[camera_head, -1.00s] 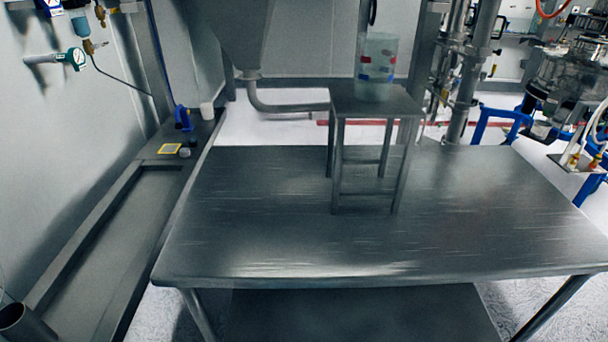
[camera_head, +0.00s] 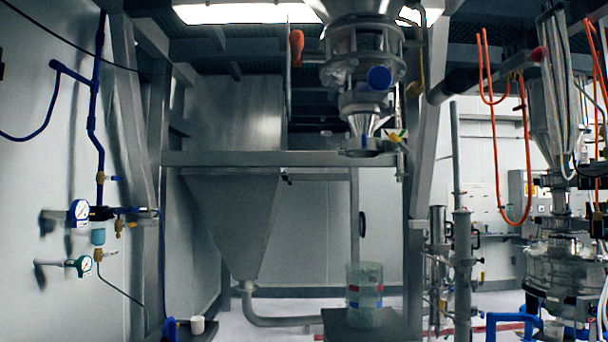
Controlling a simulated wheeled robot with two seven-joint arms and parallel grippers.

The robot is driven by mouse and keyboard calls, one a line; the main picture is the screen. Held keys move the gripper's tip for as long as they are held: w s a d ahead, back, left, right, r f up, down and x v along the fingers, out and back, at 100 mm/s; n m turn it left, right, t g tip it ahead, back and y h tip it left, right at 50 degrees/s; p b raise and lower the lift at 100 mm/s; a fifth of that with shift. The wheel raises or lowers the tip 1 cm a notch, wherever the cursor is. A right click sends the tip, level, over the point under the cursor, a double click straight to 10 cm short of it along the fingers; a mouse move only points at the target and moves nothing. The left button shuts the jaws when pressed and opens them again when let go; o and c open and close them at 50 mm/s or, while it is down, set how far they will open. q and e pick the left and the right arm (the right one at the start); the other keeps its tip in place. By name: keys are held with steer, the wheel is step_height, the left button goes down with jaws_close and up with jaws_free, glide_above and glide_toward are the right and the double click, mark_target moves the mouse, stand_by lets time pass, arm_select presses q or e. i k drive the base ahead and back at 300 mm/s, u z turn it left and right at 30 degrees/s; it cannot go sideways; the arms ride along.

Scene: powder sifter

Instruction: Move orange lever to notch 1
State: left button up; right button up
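An orange handle (camera_head: 297,47), which looks like the orange lever, is high up near the top centre of the head view. It points up and down beside a thin vertical bar, left of the metal sifter assembly (camera_head: 362,70). Its notches are too small to tell, so I cannot tell which position it is in. Neither of my grippers is in view.
A clear container (camera_head: 364,290) with coloured marks stands on a small metal stand (camera_head: 338,322) below the sifter. A horizontal beam (camera_head: 270,158) crosses in front of a grey hopper (camera_head: 232,220). Gauges (camera_head: 80,212) and blue pipes line the left wall.

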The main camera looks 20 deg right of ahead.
mark_target(296, 37)
steer(key=u, duration=0.35)
steer(key=k, duration=0.25)
steer(key=z, duration=1.15)
steer(key=i, duration=1.2)
steer(key=u, duration=0.85)
